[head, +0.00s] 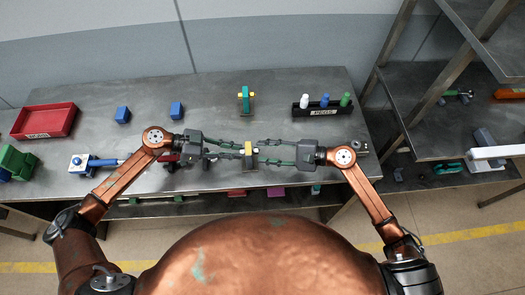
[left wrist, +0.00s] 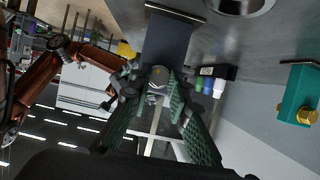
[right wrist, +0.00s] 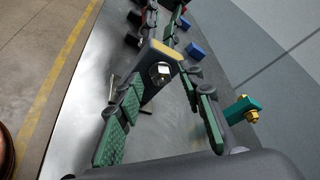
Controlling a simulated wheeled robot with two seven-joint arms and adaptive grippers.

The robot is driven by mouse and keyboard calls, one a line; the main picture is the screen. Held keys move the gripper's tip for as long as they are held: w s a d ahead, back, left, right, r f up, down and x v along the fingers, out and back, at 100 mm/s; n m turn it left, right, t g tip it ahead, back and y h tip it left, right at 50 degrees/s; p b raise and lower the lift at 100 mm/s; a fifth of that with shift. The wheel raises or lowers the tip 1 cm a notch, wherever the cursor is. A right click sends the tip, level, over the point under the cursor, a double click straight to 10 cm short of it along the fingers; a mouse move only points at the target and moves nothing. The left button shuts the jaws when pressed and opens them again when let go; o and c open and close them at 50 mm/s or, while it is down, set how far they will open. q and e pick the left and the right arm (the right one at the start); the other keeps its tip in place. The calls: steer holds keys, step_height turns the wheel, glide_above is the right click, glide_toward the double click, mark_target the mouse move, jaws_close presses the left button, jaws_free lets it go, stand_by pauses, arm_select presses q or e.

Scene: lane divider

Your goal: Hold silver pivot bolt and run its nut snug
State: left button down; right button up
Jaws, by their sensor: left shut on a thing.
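A dark grey post with a yellow top (head: 249,151) stands near the front middle of the bench. A silver nut on its bolt (right wrist: 160,73) faces my right gripper in the right wrist view. My left gripper (head: 238,148) reaches in from the left, shut on the silver bolt's head (left wrist: 157,80) at the post's other side. My right gripper (head: 262,151) comes from the right. Its fingers are apart, and in the right wrist view the nut shows beyond and between the tips (right wrist: 160,78). I see no contact between them and the nut.
A teal piece with a gold bolt (head: 246,98) stands behind the post. A pen holder (head: 322,109) is at the back right. Blue blocks (head: 123,114) and a red bin (head: 44,121) are to the left. A shelf unit (head: 430,105) stands right of the bench.

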steer(key=shift+w+a+f, duration=0.15)
steer(key=shift+a, duration=0.35)
steer(key=shift+c, duration=0.7)
jaws_close()
